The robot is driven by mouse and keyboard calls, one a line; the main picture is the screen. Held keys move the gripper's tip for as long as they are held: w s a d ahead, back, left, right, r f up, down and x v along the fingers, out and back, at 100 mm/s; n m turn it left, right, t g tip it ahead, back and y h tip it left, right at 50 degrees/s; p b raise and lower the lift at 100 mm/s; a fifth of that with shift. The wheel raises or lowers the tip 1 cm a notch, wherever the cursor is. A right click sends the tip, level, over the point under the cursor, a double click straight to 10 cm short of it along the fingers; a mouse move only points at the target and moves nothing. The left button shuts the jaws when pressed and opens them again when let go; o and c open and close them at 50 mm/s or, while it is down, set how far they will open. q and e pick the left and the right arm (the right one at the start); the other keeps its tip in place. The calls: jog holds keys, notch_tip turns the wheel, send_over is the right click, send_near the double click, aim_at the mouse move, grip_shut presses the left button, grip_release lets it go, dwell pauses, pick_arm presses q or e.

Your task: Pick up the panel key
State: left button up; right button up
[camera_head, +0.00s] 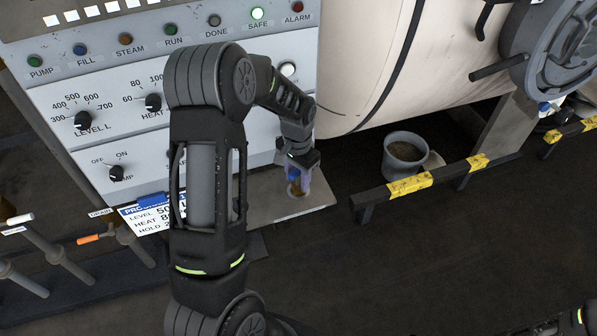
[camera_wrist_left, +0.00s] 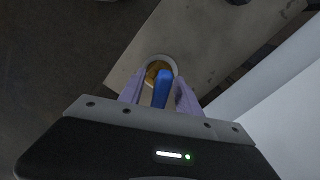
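A blue-handled piece that looks like the panel key (camera_wrist_left: 161,88) stands in a small round holder with a brass-coloured inside (camera_wrist_left: 155,68), on a pale ledge below the control panel. In the head view the blue handle (camera_head: 293,173) shows just under my left gripper (camera_head: 299,180). The left gripper points down. In the left wrist view its two pale purple fingers (camera_wrist_left: 160,95) stand on either side of the blue handle, with narrow gaps visible, so it looks open around it. The key's lower end is hidden. My right gripper is out of view.
The control panel (camera_head: 75,135) with knobs and lamps rises behind my left arm. The pale ledge (camera_head: 265,205) ends to the right of the holder. A grey bucket (camera_head: 403,155) and a yellow-black barrier (camera_head: 410,182) stand farther right. Pipes with valves (camera_head: 50,245) are at left.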

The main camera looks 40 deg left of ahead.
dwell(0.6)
pick_arm(q)
grip_shut()
dwell(0.4)
